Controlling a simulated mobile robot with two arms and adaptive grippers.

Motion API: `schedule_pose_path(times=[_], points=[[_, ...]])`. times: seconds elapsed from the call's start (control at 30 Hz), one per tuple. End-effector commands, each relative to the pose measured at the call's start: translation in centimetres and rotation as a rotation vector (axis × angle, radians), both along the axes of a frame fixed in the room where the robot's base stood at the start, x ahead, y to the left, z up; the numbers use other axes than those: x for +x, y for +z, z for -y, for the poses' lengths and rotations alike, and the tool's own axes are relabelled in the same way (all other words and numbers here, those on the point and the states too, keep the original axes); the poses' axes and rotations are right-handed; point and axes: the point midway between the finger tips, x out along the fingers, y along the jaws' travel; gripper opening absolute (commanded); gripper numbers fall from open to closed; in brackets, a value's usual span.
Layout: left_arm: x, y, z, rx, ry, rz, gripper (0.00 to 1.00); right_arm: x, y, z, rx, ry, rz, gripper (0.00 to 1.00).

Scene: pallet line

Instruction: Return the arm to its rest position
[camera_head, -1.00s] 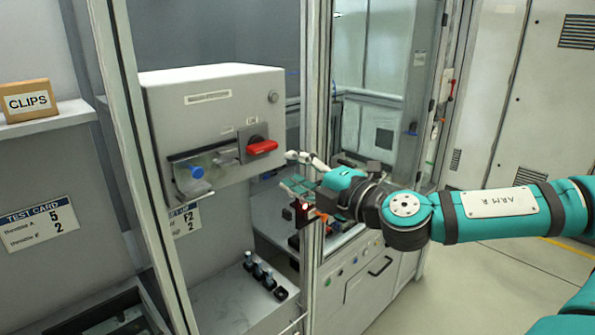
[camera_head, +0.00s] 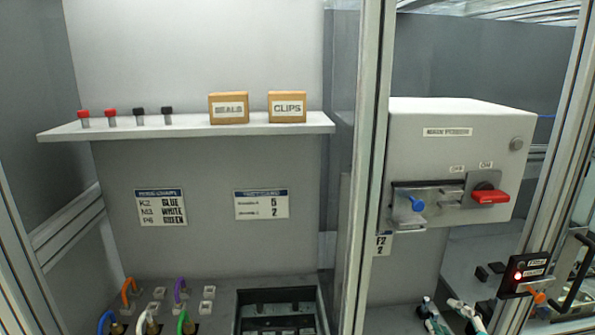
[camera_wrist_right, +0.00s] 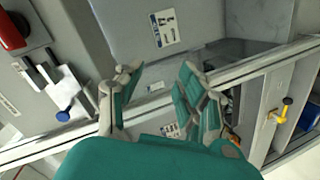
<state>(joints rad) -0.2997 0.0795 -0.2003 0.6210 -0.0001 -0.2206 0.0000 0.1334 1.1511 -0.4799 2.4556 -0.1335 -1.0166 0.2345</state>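Most of my right arm is outside that view. In the right wrist view my right gripper (camera_wrist_right: 160,82) is open, with its two teal fingers apart and nothing between them. It touches nothing that I can see. My left gripper is in neither view.
The machine box (camera_head: 455,130) carries a red handle (camera_head: 490,197) and a blue knob (camera_head: 415,203). An aluminium post (camera_head: 368,150) stands left of it. A shelf (camera_head: 200,129) holds boxes and small vials. A dark panel (camera_head: 528,272) shows a red light.

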Motion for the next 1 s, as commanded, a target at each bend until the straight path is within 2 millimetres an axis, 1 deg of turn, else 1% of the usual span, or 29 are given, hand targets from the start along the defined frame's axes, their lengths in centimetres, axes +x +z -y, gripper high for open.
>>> schedule_pose_path(times=[0.03, 0.07, 0.1, 0.17, 0.2, 0.27, 0.3, 0.37, 0.4, 0.5, 0.6, 0.77, 0.8, 0.9, 0.97, 1.0], points=[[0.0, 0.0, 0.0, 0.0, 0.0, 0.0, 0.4, -0.9, -2.5, -0.8, 0.076, -0.036, -0.062, 0.38], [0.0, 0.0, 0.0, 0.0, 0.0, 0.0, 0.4, -1.5, -3.8, -1.1, 0.113, -0.06, -0.097, 0.38], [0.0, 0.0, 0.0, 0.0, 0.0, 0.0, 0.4, -2.3, -5.6, -1.5, 0.161, -0.096, -0.15, 0.38], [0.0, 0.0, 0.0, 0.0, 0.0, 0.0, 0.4, -3.8, -8.2, -1.9, 0.228, -0.152, -0.231, 0.38], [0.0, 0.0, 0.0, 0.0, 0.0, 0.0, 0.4, -5.0, -10.0, -2.2, 0.273, -0.191, -0.289, 0.38], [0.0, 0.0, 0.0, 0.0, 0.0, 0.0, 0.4, -7.0, -12.7, -2.6, 0.338, -0.253, -0.381, 0.38], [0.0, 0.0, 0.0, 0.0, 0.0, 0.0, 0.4, -8.4, -14.3, -2.9, 0.376, -0.294, -0.439, 0.38], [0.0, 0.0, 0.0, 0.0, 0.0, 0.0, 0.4, -10.5, -16.4, -3.3, 0.428, -0.35, -0.524, 0.38], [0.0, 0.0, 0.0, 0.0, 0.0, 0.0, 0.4, -11.9, -17.6, -3.6, 0.456, -0.384, -0.577, 0.38], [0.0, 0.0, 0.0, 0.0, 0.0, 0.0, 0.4, -15.1, -20.1, -4.3, 0.52, -0.461, -0.696, 0.38], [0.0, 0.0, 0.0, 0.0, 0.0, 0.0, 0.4, -18.3, -22.1, -5.1, 0.574, -0.528, -0.804, 0.38], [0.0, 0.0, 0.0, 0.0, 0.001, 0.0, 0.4, -23.2, -24.5, -6.5, 0.652, -0.63, -0.968, 0.38], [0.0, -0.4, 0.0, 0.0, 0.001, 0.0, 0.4, -23.3, -25.9, -6.5, 0.651, -0.637, -0.983, 0.38], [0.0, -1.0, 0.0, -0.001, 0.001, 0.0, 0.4, -22.3, -29.7, -6.5, 0.638, -0.635, -0.989, 0.38], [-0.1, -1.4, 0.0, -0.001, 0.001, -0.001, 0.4, -22.0, -32.1, -6.6, 0.634, -0.637, -0.996, 0.38], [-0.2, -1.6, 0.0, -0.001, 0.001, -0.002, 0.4, -21.8, -33.7, -6.6, 0.633, -0.638, -1.002, 0.38]])
